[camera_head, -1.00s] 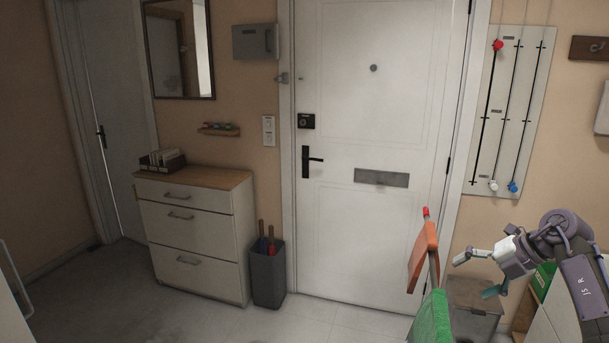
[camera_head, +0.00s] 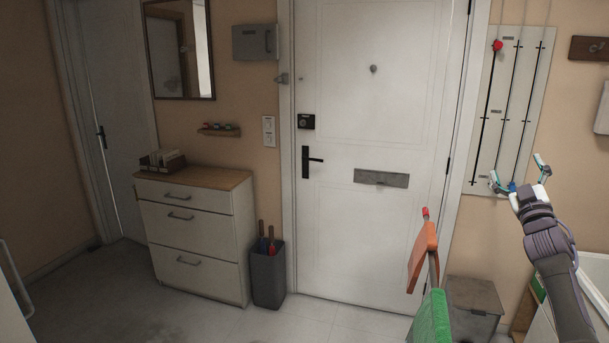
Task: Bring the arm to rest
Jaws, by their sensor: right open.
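My right gripper (camera_head: 517,173) is at the right of the head view, raised and pointing up, with its two fingers spread and nothing between them. It appears in front of the lower end of a wall board (camera_head: 514,90) with vertical black rods or cords. The fingers partly cover the board's lower white and blue knobs; I cannot tell whether they touch. My right arm (camera_head: 560,270) comes up from the lower right corner. My left gripper is not in view.
A pole with orange (camera_head: 423,255) and green (camera_head: 431,318) pieces stands in front, left of my arm. A grey bin (camera_head: 474,300) is behind it. A white door (camera_head: 375,120), a dresser (camera_head: 195,230) and an umbrella bin (camera_head: 268,276) are farther back. The middle floor is clear.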

